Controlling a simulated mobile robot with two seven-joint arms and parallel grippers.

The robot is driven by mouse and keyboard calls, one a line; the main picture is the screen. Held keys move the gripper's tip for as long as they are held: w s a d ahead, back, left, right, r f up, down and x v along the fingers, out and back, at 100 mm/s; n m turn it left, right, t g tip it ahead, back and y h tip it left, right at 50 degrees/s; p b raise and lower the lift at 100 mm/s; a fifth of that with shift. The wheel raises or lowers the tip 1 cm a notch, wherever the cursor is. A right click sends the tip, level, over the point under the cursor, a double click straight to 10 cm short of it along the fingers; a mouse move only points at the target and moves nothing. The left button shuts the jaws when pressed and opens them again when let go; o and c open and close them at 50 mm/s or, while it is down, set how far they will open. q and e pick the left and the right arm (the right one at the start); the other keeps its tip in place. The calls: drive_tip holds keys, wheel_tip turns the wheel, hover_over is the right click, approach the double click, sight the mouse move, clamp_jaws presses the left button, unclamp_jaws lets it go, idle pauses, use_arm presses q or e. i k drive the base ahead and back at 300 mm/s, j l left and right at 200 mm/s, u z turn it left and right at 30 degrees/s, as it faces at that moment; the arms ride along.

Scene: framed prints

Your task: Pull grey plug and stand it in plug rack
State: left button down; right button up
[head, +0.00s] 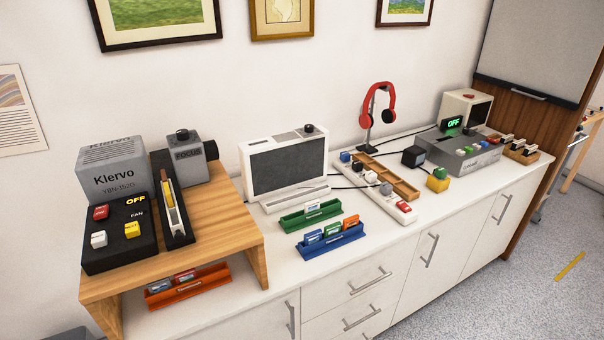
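A white power strip (396,204) lies on the white counter, right of the white screen unit. The dark grey one looks most like the grey plug, but the plugs are small and the colours hard to tell. A wooden tray with compartments (405,189) lies along the strip's right side and looks like the plug rack. Its near compartments look empty. Neither of my grippers is in view.
A red headphone (378,105) hangs on a stand behind the strip. Blue (331,242) and green (311,217) card holders lie to the left. Cables run behind.

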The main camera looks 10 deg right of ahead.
sight(386, 187)
drive_tip(key=i+l+u, duration=0.2)
drive_tip(key=l+u, duration=0.15)
drive_tip(key=l, duration=0.7)
drive_tip(key=i+l+u, duration=0.1)
drive_tip(key=l+u, duration=0.25)
drive_tip(key=l, duration=0.75)
drive_tip(key=l+u, duration=0.35)
drive_tip(key=l, duration=0.75)
drive_tip(key=k, duration=0.05)
